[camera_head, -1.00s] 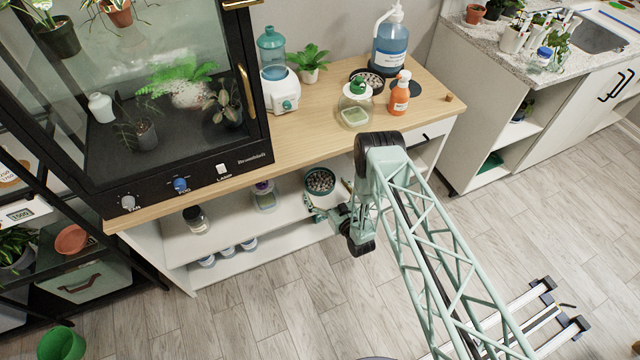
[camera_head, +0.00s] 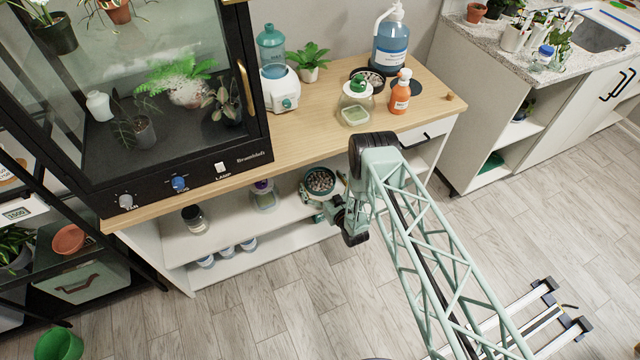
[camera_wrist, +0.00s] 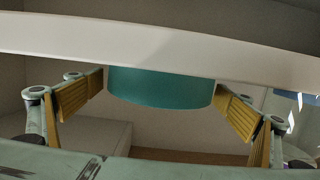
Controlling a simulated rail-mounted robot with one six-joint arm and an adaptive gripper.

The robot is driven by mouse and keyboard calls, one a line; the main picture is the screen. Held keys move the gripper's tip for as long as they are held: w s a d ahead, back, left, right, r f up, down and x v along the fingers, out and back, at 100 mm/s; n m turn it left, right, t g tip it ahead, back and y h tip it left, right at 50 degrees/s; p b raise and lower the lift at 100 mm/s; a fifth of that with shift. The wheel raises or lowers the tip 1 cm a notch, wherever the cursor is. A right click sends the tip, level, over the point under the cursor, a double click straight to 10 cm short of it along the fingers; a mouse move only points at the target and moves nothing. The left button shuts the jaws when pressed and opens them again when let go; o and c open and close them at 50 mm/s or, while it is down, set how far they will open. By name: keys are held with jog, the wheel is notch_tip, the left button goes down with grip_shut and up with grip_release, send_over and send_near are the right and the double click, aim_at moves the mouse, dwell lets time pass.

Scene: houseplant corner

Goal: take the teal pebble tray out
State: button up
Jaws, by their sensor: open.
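The teal pebble tray (camera_head: 311,195), a round dish full of pebbles, stands on the cabinet's upper open shelf, at its right end below the wooden top. Its smooth teal side (camera_wrist: 160,90) fills the middle of the wrist view. My gripper (camera_head: 318,203) is at the tray's near side, low against the shelf front. In the wrist view my open gripper (camera_wrist: 160,93) has one yellow-padded finger on each side of the tray. Whether the pads touch the teal wall I cannot tell. A pale curved band crosses in front of the tray's upper part in the wrist view.
A dark-lidded jar (camera_head: 195,218) and a purple-lidded jar (camera_head: 264,196) stand left on the same shelf. Small tubs (camera_head: 225,252) sit below. The wooden top (camera_head: 300,130) overhangs the shelf. A dark-rimmed pebble dish (camera_head: 367,79) is on top.

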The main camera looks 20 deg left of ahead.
aim_at(320, 181)
jog(key=shift+c, duration=0.2)
dwell(0.3)
jog(key=c, duration=1.1)
jog(key=shift+r, duration=0.2)
jog(key=shift+r+p, duration=0.35)
jog(key=shift+r, duration=1.45)
jog(key=s+d+r+p, duration=0.1)
jog(key=s+d+p, duration=0.2)
jog(key=s, duration=1.2)
jog(key=shift+s+d, duration=0.15)
jog(key=shift+d, duration=0.75)
